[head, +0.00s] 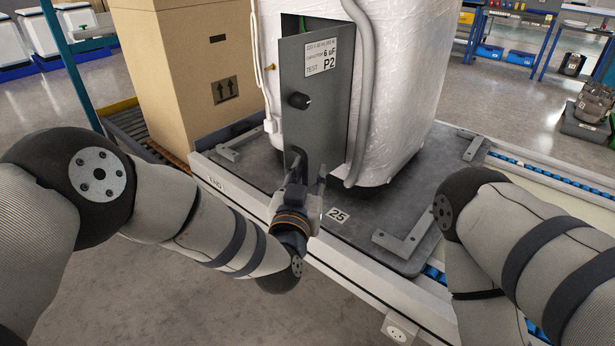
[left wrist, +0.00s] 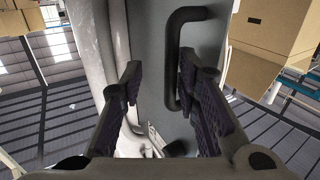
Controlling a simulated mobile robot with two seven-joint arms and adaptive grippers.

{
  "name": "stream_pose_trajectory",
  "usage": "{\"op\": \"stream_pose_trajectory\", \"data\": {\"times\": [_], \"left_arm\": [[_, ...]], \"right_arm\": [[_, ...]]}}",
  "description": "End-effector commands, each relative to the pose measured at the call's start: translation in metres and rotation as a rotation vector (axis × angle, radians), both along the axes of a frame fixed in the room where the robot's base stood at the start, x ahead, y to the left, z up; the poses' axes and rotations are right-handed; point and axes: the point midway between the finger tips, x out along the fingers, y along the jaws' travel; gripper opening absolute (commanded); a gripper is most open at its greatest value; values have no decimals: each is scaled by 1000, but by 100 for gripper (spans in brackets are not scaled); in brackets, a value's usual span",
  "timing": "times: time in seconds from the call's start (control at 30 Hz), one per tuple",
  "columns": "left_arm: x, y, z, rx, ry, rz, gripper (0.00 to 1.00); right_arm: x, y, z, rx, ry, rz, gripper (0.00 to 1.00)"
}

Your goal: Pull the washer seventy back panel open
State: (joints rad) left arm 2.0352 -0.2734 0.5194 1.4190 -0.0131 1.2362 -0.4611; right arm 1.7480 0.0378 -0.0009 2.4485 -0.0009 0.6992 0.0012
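The washer (head: 405,90) is a white, wrapped body standing upright on a dark pallet. Its grey back panel (head: 325,115), with a "P2" label and a black knob (head: 299,101), stands partly swung out, with a dark gap showing at the top. The panel's black handle (left wrist: 173,60) is a bar loop near the panel's lower end. My left gripper (head: 308,174) is at that lower end. In the left wrist view its fingers (left wrist: 158,78) are apart, with the handle's bar between them, nearer the right finger; contact is unclear. My right gripper is out of view.
A grey hose (head: 364,80) runs down the washer beside the panel. A cardboard box (head: 190,70) stands close on the left. The pallet (head: 262,182) has raised corner brackets (head: 405,240) and rests on a conveyor (head: 570,183). Open floor lies in front.

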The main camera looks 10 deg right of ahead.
Motion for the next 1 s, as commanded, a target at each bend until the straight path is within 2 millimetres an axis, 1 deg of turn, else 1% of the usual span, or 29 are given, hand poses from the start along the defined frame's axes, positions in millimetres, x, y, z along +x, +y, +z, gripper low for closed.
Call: {"op": "stream_pose_trajectory", "data": {"times": [0.07,0.13,0.3,0.4,0.5,0.63,1.0], "left_arm": [[-8,3,-1,1,3,-2,29],[-22,8,-1,2,3,-3,29],[-67,25,-1,2,3,-3,29],[-88,34,-1,2,2,-3,29],[-103,39,-1,1,2,-3,29],[-110,43,0,0,0,-1,29],[-110,42,0,0,-1,-1,29]], "right_arm": [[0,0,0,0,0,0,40],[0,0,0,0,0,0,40],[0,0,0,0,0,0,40],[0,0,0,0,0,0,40],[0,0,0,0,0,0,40],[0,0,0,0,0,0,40],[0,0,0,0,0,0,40]]}}
